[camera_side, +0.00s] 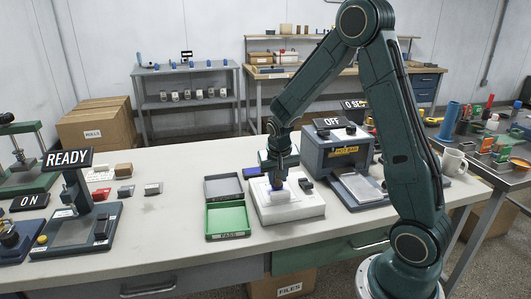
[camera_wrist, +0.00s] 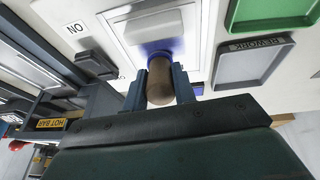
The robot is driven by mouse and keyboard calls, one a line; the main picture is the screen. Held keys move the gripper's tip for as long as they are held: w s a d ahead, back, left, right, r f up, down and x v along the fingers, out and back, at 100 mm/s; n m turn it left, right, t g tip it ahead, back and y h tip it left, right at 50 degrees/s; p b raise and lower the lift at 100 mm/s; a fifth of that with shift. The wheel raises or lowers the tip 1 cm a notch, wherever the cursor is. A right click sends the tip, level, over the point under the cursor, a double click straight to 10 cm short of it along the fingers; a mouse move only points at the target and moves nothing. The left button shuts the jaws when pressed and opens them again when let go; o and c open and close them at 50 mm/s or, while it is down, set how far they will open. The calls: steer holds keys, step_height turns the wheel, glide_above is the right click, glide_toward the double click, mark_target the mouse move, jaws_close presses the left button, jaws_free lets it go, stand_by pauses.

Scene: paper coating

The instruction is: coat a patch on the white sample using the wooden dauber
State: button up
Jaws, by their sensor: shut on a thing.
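The wooden dauber (camera_wrist: 160,85) is a short brown cylinder with a blue-purple head, seen in the wrist view. My gripper (camera_wrist: 161,90) is shut on it, one finger on each side. The white sample (camera_wrist: 190,45) lies flat on the pale station, under the dauber's head. Blue-purple colour shows at the head and on the white surface around it; the head appears to touch the sample, but the contact itself is hidden. In the side view my gripper (camera_side: 279,183) is low over the white station (camera_side: 297,211), and the dauber is mostly hidden.
A dark switch (camera_wrist: 95,62) with an ON label sits beside the sample. A green tray (camera_side: 228,219) and a grey tray (camera_side: 223,187) lie left of the station. The hot bar machine (camera_side: 338,150), signed OFF, stands close behind on the right.

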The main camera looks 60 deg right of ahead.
steer(key=shift+s+d, duration=1.55)
steer(key=shift+w+a, duration=2.55)
step_height(320, 180, up, 8)
steer(key=shift+w, duration=0.1)
steer(key=shift+w+a+f+g, duration=0.15)
steer(key=shift+w+f+g, duration=0.1)
steer(key=shift+w, duration=0.2)
steer(key=shift+w+a+f+g, duration=0.15)
steer(key=shift+w+g, duration=0.1)
steer(key=shift+w, duration=0.2)
